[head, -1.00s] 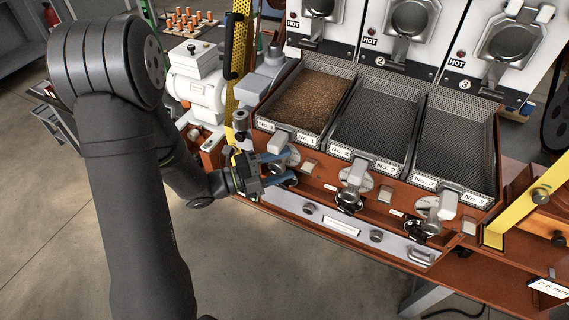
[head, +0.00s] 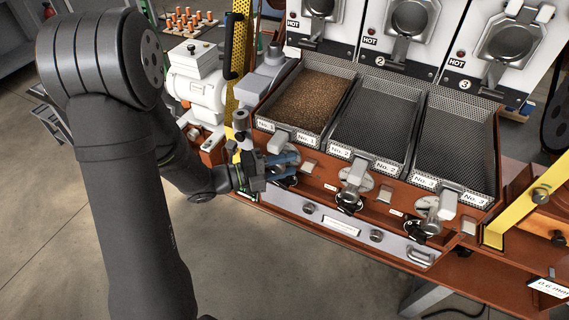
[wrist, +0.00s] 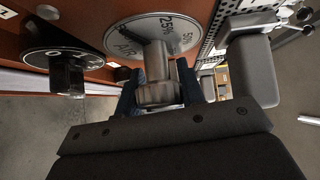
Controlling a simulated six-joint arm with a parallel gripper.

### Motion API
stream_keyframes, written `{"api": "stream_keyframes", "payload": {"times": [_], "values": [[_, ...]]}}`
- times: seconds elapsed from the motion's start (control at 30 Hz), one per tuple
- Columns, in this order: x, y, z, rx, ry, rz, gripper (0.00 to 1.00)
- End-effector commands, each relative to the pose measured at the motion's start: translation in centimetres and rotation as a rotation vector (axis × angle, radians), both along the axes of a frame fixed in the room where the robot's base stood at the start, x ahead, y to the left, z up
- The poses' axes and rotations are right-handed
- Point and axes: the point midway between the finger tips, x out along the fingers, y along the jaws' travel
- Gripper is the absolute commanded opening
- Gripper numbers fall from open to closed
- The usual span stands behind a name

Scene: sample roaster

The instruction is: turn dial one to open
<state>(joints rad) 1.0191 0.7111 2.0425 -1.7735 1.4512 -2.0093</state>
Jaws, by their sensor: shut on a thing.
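Dial one is a silver round plate (wrist: 125,38) marked AIR, 25% and 50%, with a grey metal knob (wrist: 157,75) standing out from it. It sits below the No. 1 tray (head: 335,92), and in the head view my gripper mostly hides it. My gripper (head: 292,164) reaches in from the left with its blue fingers close together. In the wrist view the blue fingers (wrist: 158,92) are on either side of the knob, shut on it. The plate's remaining marks are hidden.
A black dial (wrist: 50,50) with its own knob is close beside the plate. A grey handle block (wrist: 250,72) is on the other side. Similar plates for No. 2 (head: 355,178) and No. 3 (head: 428,207) stand to the right. The No. 1 tray holds brown beans.

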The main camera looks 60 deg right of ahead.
Motion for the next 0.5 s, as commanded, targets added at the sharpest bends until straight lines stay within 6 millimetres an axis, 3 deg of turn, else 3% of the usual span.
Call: {"api": "stream_keyframes", "payload": {"times": [0.2, 0.5], "values": [[0.04, -0.02, -0.01, -0.004, -0.125, 0.0, 0.13], [0.06, -0.03, -0.06, -0.004, -0.132, 0.0, 0.13]]}}
